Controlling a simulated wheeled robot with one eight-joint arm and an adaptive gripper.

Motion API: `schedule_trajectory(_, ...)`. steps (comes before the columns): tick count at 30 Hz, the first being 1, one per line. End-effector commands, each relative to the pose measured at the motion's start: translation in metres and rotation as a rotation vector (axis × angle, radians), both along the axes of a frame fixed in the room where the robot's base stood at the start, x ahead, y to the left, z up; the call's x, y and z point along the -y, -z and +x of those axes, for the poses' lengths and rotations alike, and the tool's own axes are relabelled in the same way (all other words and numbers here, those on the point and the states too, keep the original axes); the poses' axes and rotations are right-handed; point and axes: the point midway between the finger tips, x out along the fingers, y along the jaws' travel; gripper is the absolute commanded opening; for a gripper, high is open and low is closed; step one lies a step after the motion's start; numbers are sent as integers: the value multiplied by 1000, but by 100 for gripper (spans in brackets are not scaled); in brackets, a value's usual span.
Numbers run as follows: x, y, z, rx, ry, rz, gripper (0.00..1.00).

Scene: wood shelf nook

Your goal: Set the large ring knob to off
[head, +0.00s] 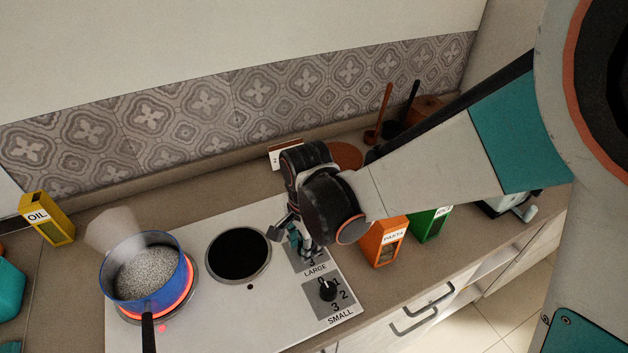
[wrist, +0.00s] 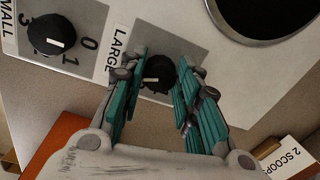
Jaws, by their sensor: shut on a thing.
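The large ring knob (wrist: 158,76) is a black dial with a white mark, on a grey panel labelled LARGE (head: 315,270). In the wrist view its mark lies on the left side of the dial. My gripper (head: 304,245) reaches down over this panel and hides the knob in the head view. In the wrist view my gripper (wrist: 161,84) has its teal fingers on both sides of the knob and is shut on it. The fingers cover most of the panel's numbers. A glowing red ring (head: 186,302) shows under a blue pot (head: 145,300) on the left.
The small ring knob (head: 327,290) sits just in front, its mark towards 0 in the wrist view (wrist: 52,38). A dark ring (head: 239,254) is bare. Pasta (head: 383,243) and green (head: 430,224) boxes stand right of the hob. The pot's handle points forward.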

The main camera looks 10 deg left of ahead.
Motion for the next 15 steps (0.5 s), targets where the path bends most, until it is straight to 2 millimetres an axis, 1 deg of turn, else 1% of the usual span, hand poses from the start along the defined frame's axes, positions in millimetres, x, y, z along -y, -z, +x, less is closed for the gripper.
schedule_trajectory(15, 3, 1, 0, -2, -489, -3, 6)
